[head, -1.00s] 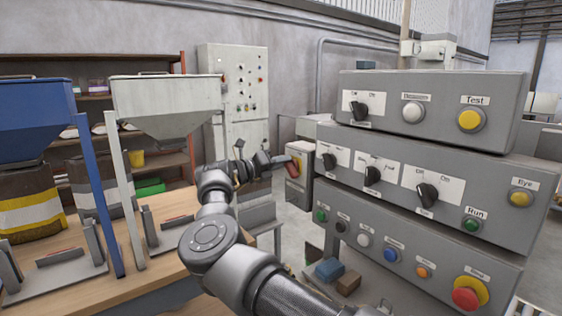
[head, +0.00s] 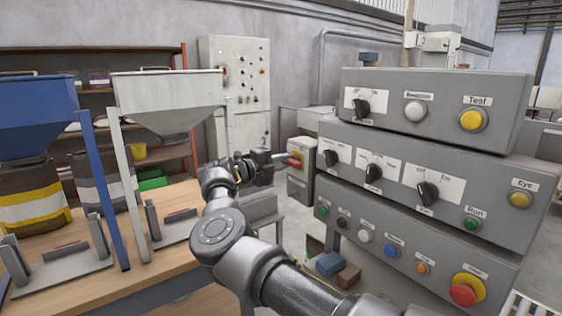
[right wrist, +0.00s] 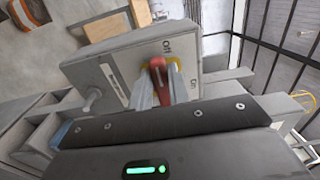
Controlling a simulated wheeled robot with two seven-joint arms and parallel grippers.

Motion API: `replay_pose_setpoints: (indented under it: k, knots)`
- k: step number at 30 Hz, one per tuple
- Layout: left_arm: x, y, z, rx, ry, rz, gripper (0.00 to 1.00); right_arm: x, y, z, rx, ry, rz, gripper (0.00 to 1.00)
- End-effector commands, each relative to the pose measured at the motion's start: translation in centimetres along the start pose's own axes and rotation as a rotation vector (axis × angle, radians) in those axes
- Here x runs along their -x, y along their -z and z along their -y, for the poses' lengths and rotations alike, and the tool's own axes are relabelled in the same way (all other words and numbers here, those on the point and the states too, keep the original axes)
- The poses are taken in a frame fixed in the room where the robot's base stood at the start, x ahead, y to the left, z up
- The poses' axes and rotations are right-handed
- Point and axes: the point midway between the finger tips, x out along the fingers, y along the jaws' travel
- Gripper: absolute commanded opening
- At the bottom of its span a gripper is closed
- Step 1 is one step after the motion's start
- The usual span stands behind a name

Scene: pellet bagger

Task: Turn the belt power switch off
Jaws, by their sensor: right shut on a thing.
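The belt power switch is a grey box (head: 301,185) beyond my arm in the head view, left of the large control panels. It has a red lever handle (right wrist: 160,82) with a yellow surround, and "Off" and "On" labels show beside it in the right wrist view. My right gripper (right wrist: 165,86) is shut on the red handle, with a finger on each side of it. The handle's upper end lies close to the "Off" label; its exact setting is hard to tell. My left gripper is not in view.
Grey control panels (head: 420,165) with knobs and push buttons stand close on the right of my arm. A wooden bench (head: 150,262) with hopper stands lies to the left. A blue block (head: 329,264) and a brown block (head: 349,277) sit below the panels.

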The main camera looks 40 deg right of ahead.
Motion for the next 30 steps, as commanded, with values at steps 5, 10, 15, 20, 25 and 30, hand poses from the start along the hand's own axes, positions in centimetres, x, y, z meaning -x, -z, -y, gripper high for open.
replay_pose_setpoints:
  k: [5,10,15,20,25,30]
  knots:
    - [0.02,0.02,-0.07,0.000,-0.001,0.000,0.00,-0.22,0.23,-0.45,0.030,-0.004,-0.008,0.00]
    - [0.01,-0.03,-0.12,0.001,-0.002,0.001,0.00,-0.23,0.23,-0.45,0.035,-0.004,-0.008,0.00]
    - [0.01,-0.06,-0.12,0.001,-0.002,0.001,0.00,-0.23,0.23,-0.43,0.035,-0.004,-0.008,0.00]
    - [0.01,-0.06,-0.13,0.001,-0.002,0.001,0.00,-0.21,0.20,-0.38,0.033,-0.003,-0.007,0.31]
    - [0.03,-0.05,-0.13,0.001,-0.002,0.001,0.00,-0.17,0.12,-0.12,0.028,-0.001,-0.005,0.40]
    - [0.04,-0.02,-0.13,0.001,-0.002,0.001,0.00,0.02,-0.02,-0.07,0.027,0.000,-0.001,0.40]
